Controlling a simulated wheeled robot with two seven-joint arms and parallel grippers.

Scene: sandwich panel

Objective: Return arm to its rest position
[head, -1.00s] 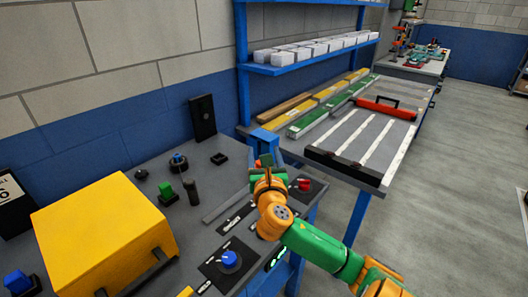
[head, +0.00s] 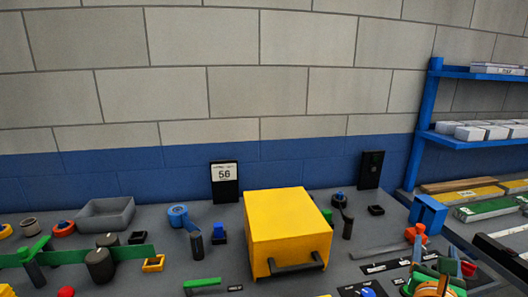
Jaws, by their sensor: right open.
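My right gripper (head: 440,284) shows at the lower right edge of the head view, green and orange, low over the right part of the grey panel table. Its jaws are open and I see nothing held in them. The rest of its arm is cut off by the bottom edge. I cannot make out my left gripper in this view.
A yellow box (head: 286,228) with a dark front handle stands mid-table. A grey tray (head: 105,214), knobs and levers fill the left side. A sign reading 56 (head: 224,184) and a black plate (head: 370,170) stand at the back. Blue shelving (head: 432,105) rises at right.

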